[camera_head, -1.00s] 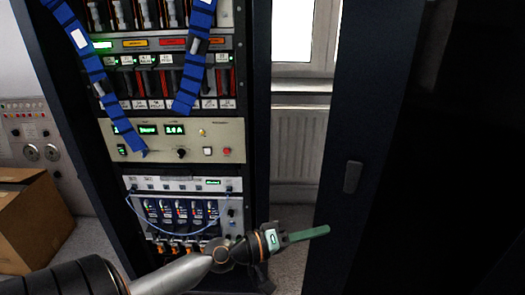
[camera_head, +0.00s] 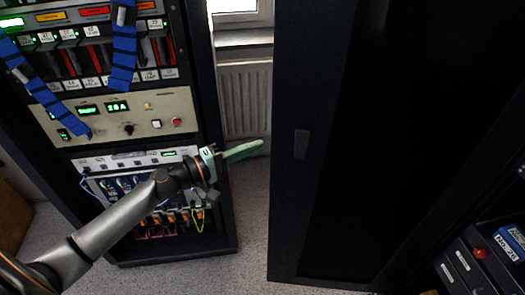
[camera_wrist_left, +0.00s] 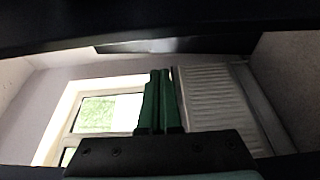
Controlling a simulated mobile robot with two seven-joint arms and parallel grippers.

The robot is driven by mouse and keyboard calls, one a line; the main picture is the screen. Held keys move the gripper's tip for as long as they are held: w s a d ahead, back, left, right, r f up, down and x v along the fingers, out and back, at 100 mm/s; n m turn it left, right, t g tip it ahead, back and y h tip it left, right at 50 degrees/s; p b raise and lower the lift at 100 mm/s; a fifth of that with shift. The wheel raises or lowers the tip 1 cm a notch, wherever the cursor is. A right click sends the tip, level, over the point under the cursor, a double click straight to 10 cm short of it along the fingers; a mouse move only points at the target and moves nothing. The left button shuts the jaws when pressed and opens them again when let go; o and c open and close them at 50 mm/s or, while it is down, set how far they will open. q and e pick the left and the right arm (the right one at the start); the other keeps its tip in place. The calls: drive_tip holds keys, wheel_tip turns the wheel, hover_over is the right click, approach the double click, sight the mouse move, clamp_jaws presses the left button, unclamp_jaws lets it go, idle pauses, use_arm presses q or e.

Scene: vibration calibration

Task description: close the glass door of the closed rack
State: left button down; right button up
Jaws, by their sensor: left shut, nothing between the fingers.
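A tall dark door with a dark glass pane (camera_head: 400,130) stands open in the middle and right of the head view. Its frame (camera_head: 308,215) carries a small grey handle (camera_head: 301,143) near the left edge. My left gripper (camera_head: 245,151), with green fingers, is shut and empty. Its tips appear just left of the door's edge, level with the handle in the picture; I cannot tell whether they touch. In the left wrist view the shut green fingers (camera_wrist_left: 160,100) point toward a window and radiator. My right gripper is not in view. The door's hinge side is unclear.
An open instrument rack (camera_head: 120,115) with blue straps stands at the left, behind my left arm. A radiator (camera_head: 245,95) is under a window beyond the gap. Blue-labelled units (camera_head: 511,243) sit at the lower right. Bare floor (camera_head: 245,225) shows between rack and door.

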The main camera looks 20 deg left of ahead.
use_arm(q)
drive_tip(key=shift+s+d+p, duration=0.2)
drive_tip(key=shift+d+p, duration=0.15)
drive_tip(key=shift+d, duration=0.5)
drive_tip(key=shift+s+d+p, duration=0.2)
drive_tip(key=shift+d+p, duration=0.1)
drive_tip(key=shift+d, duration=0.55)
